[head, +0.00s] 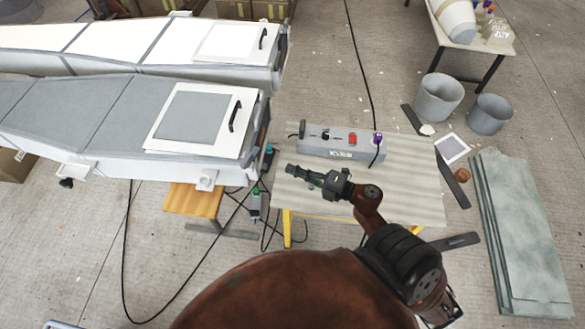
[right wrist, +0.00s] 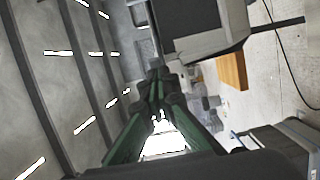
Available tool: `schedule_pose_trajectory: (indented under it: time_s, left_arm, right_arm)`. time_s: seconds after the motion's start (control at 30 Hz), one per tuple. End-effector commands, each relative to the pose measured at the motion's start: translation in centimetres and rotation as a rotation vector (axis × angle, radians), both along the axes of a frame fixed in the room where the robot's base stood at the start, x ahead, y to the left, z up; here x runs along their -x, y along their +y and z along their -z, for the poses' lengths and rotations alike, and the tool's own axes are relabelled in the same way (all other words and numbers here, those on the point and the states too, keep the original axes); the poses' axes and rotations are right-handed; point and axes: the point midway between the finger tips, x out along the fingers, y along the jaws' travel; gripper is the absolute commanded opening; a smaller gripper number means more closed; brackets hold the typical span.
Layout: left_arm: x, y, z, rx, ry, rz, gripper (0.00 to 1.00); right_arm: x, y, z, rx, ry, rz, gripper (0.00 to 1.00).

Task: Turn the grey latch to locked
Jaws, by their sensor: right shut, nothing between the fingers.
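I cannot make out a part that is clearly the grey latch in either view. The nearer grey mould (head: 60,105) has a white-framed hatch (head: 160,132) with a black handle (head: 234,117) at its right end. A small white fitting (head: 206,181) sits on its lower edge. My right gripper (head: 289,168) is shut and empty, above the work table's left edge, pointing left at the mould's end and apart from it. In the right wrist view its green fingers (right wrist: 157,75) are together, with the mould's end (right wrist: 205,40) beyond. My left gripper is out of view.
A grey control box (head: 342,143) with a red switch and purple plug stands on the work table (head: 415,190). A wooden stool (head: 192,203) is under the mould. Cables hang and trail across the floor. Grey buckets (head: 438,97) and green-grey sheets (head: 520,235) are at the right.

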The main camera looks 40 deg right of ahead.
Motion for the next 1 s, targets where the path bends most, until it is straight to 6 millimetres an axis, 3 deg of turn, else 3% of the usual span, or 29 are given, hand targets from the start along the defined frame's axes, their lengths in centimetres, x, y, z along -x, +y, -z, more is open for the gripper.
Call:
schedule_pose_trajectory:
  time_s: [0.3,0.5,0.7,1.0]
  left_arm:
    - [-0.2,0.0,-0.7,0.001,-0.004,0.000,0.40]
    - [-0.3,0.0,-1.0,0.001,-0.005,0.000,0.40]
    - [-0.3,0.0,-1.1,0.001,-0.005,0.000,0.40]
    - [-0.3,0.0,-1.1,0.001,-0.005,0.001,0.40]
  right_arm:
    - [-6.1,2.7,-0.3,-0.003,-0.004,0.000,0.00]
    - [-8.8,3.9,-0.1,-0.003,-0.001,0.002,0.00]
    - [-9.8,4.4,-0.1,-0.003,0.000,0.001,0.00]
    - [-9.9,4.5,0.0,-0.003,0.000,0.002,0.00]
